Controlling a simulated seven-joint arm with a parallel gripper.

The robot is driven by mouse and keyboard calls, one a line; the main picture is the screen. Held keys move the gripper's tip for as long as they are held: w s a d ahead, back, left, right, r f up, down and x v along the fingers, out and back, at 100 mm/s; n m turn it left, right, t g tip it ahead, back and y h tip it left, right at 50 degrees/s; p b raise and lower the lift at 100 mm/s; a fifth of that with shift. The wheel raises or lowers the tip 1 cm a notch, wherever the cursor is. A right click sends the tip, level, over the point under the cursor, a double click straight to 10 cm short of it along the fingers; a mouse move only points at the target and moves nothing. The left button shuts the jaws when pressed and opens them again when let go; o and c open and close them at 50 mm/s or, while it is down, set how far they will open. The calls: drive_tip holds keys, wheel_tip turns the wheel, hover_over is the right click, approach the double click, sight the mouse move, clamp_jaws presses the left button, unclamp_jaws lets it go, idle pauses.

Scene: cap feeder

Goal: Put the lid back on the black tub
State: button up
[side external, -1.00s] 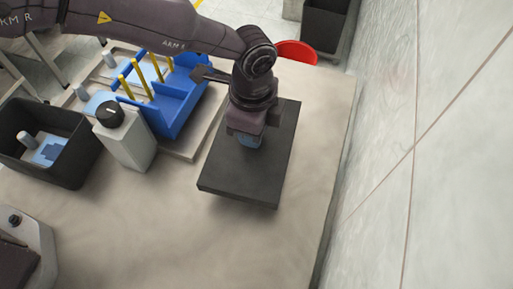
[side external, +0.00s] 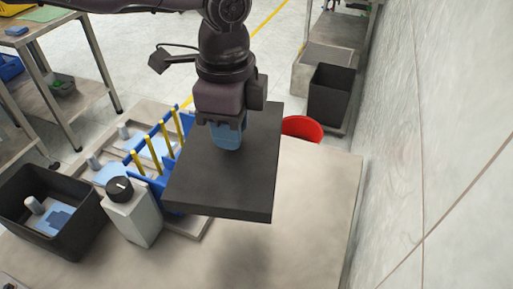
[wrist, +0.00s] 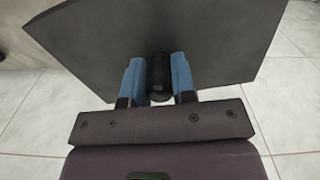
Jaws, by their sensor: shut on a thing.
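The lid is a flat dark slab (side external: 225,185) hanging above the table in the side view; it also fills the upper wrist view (wrist: 225,40). My gripper (side external: 228,140) is shut on the lid's dark knob (wrist: 159,75), which sits between its blue fingertips in the wrist view.
A pale box with a black dial (side external: 133,221) stands between tub and lid. Behind it is a blue rack with yellow pegs (side external: 157,155), partly hidden by the lid. A red bucket (side external: 302,128) is beyond the table. The front table area is clear.

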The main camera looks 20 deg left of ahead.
drive_tip(key=s+a+r+n, duration=0.2)
drive_tip(key=a+n, duration=0.6)
drive_tip(key=a, duration=1.4)
drive_tip(key=s+a+f+n, duration=0.1)
drive_tip(key=s+a+n, duration=0.4)
drive_tip(key=a, duration=0.5)
drive_tip(key=s+a+f+n, duration=0.2)
drive_tip(key=s+a+n, duration=0.15)
drive_tip(key=s, duration=0.45)
wheel_tip(320, 180, down, 9)
drive_tip(key=shift+s+a, duration=0.25)
drive_tip(key=shift+a, duration=0.2)
drive_tip(key=shift+f+m, duration=0.25)
drive_tip(key=shift+f, duration=0.05)
drive_tip(key=shift+f, duration=0.7)
drive_tip(key=shift+f, duration=0.55)
